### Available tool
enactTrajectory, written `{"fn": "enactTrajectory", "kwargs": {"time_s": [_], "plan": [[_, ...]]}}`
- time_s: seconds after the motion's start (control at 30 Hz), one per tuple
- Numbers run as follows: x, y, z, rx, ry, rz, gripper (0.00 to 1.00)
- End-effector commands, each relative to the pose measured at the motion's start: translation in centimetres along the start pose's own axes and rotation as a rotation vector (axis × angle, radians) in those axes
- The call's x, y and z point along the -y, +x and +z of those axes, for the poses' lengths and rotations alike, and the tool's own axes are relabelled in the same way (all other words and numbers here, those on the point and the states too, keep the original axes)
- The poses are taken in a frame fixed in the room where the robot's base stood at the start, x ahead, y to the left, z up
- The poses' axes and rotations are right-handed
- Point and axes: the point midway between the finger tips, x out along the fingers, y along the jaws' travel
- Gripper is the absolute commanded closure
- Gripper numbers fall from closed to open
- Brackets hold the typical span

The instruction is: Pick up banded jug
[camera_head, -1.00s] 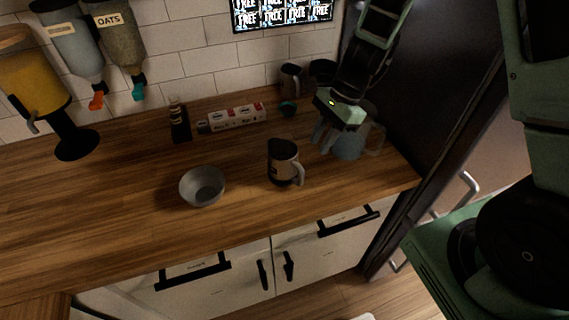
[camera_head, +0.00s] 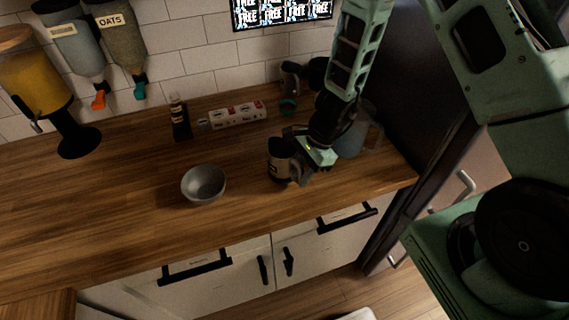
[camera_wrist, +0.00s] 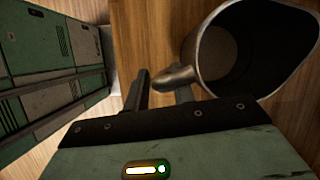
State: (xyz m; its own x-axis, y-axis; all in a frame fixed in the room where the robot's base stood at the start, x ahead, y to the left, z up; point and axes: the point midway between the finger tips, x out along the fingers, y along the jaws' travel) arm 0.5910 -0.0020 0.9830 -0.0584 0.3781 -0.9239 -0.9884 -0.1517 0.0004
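The banded jug (camera_head: 280,165), dark with a pale band, stands upright on the wooden counter. In the wrist view I look down into its open mouth (camera_wrist: 240,50), and its handle points toward my gripper. My gripper (camera_head: 306,178) is low at the jug's right side, by the handle. In the wrist view my gripper (camera_wrist: 160,90) has its two fingers apart, with the handle's end reaching in between them. The handle covers part of the right finger, so contact is unclear.
A grey bowl (camera_head: 204,184) stands left of the jug. A larger greyish jug (camera_head: 352,140) is close behind my gripper, partly hidden. A dark bottle (camera_head: 180,118), a long box (camera_head: 238,116) and a mug (camera_head: 291,78) stand farther back.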

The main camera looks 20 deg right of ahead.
Motion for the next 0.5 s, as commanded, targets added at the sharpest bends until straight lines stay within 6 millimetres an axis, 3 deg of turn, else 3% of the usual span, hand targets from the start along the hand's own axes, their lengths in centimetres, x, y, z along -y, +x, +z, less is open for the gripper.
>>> {"fn": "enactTrajectory", "kwargs": {"time_s": [0.23, 0.33, 0.5], "plan": [[0.02, 0.18, 0.01, 0.0, -0.001, -0.001, 0.75], [0.01, 0.18, 0.01, 0.0, -0.001, 0.0, 1.0], [0.03, 0.15, 0.03, 0.0, -0.001, -0.001, 1.0]]}}
